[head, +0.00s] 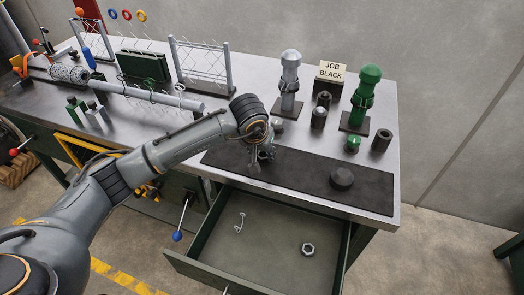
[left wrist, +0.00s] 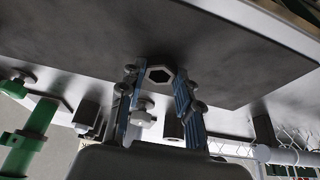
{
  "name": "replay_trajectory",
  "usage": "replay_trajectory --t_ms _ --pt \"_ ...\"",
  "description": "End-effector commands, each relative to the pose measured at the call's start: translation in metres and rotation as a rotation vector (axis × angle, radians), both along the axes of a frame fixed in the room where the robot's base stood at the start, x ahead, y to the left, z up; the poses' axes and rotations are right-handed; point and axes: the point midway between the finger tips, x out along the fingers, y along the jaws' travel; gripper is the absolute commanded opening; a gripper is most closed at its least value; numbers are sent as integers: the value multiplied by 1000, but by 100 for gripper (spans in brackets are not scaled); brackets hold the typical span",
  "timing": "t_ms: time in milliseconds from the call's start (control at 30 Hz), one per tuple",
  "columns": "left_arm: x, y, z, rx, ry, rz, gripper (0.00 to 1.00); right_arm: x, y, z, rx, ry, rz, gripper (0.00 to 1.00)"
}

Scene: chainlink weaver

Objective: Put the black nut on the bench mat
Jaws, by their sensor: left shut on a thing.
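My left gripper (head: 257,166) is over the left part of the dark bench mat (head: 300,172). In the left wrist view the gripper (left wrist: 160,85) has its blue-lined fingers shut on the black nut (left wrist: 160,74), a dark hexagonal piece with a hole. The mat (left wrist: 225,50) fills the area beyond the nut. I cannot tell whether the nut touches the mat. In the head view the gripper mostly hides the nut. A dark faceted lump (head: 341,178) sits on the right part of the mat. My right gripper is not in view.
An open drawer (head: 270,235) below the bench holds a grey nut (head: 307,249) and a small hook (head: 239,222). Behind the mat stand a grey post (head: 289,80), a green post (head: 362,95), a "JOB BLACK" sign (head: 333,72) and several small pieces. The mat's middle is clear.

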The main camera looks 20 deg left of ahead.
Motion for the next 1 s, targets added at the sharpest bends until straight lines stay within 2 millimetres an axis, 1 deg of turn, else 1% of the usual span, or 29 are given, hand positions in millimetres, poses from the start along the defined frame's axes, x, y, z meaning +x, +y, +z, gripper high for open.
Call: replay_trajectory --t_ms 133,267,300,400,667,767,800,867,1000 --pt "0 0 1 -1 -1 0 0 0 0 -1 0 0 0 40" --pt "0 0 -3 0 -2 0 0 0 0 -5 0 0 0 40" --pt "0 0 -3 -1 -1 0 37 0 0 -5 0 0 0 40" --pt "0 0 -2 -1 -1 0 56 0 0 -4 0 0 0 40" --pt "0 0 -2 -1 0 0 56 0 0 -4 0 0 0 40" --pt "0 0 2 -1 0 0 56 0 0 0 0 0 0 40" --pt "0 0 4 -1 -1 0 56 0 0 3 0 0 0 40" --pt "-2 0 10 -2 -4 -1 56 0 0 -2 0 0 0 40" --pt "-13 1 35 1 -7 -2 56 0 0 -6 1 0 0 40"
